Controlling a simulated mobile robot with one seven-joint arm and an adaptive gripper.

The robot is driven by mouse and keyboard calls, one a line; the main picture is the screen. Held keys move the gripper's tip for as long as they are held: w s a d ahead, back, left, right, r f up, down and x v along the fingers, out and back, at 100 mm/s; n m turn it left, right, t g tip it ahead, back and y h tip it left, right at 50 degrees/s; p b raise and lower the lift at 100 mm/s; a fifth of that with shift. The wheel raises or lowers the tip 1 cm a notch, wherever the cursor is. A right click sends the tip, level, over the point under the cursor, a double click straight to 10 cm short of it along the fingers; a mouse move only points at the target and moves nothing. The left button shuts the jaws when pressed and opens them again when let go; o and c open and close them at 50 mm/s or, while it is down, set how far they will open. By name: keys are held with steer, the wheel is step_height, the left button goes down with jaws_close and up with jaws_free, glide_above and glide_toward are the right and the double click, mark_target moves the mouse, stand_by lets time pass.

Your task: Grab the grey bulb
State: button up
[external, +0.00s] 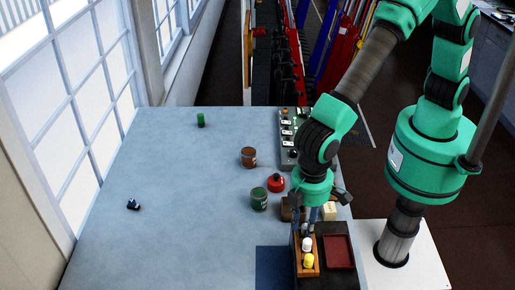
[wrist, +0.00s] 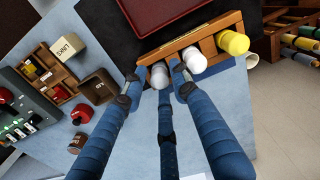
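A wooden rack (wrist: 205,45) holds a row of bulbs in the wrist view. The grey bulb (wrist: 159,76) is at its left end, beside a white bulb (wrist: 194,61) and a yellow bulb (wrist: 234,42). My gripper (wrist: 158,84) is open, with blue fingers spread either side of the grey bulb and a gap showing; a third blue finger lies below it. In the external view my gripper (external: 307,229) points down at the far end of the rack (external: 296,262). There it mostly hides the grey bulb; the white and yellow bulbs show.
A dark red tray (external: 338,251) lies right of the rack. A green can (external: 259,199), a red round object (external: 276,183), a brown can (external: 248,157) and a control panel (external: 290,140) stand behind. The left of the blue-grey table (external: 175,215) is mostly clear.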

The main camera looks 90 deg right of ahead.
mark_target(306, 224)
steer(key=shift+c, duration=0.3)
jaws_close()
steer(key=shift+r, duration=0.15)
steer(key=shift+r, duration=0.55)
step_height(306, 224, up, 2)
steer(key=shift+r, duration=0.1)
steer(key=s+d+r+b, duration=0.1)
steer(key=s+d+b, duration=0.1)
steer(key=s+d, duration=0.8)
steer(key=shift+s+r, duration=0.2)
steer(key=shift+s, duration=1.05)
